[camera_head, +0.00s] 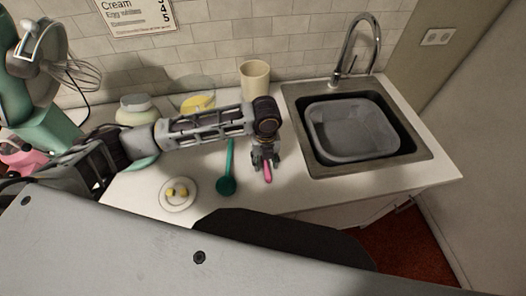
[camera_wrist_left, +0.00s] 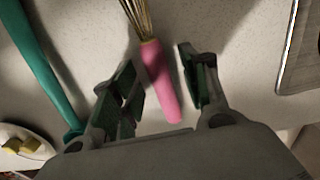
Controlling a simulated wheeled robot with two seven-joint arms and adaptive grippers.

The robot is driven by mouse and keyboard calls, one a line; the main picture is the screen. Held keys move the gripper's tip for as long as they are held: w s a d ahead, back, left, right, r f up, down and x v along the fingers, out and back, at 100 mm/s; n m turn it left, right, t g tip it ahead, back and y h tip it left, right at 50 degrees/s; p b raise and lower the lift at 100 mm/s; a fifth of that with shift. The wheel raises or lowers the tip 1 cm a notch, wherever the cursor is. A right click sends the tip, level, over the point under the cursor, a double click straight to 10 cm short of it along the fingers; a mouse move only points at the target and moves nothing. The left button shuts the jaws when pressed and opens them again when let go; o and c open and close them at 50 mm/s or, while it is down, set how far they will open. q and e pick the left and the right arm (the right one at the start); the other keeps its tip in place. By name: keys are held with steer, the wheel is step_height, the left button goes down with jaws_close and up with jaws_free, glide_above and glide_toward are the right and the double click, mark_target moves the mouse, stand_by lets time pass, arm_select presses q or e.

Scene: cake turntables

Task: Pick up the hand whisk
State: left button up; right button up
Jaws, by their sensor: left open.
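The hand whisk has a pink handle (camera_wrist_left: 161,82) and metal wires (camera_wrist_left: 137,18). It lies on the white counter, and in the left wrist view its handle sits between the two fingers of my left gripper (camera_wrist_left: 158,90). The fingers are apart, with a gap on each side of the handle. In the head view my left gripper (camera_head: 264,160) is above the whisk, and only the end of the pink handle (camera_head: 267,173) shows below it. The wires are hidden there by my arm. My right gripper is not in view.
A teal spoon or ladle (camera_head: 227,183) lies just left of the whisk. A small plate (camera_head: 178,207) with yellow pieces is further left. The sink (camera_head: 420,166) with a grey tub (camera_head: 352,128) is to the right. A beige cup (camera_head: 255,76) stands behind my arm.

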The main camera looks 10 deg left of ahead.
arm_select(q)
jaws_close()
steer(key=shift+r, duration=0.1)
stand_by(0.4)
step_height(320, 180, up, 10)
steer(key=shift+b, duration=0.35)
stand_by(0.7)
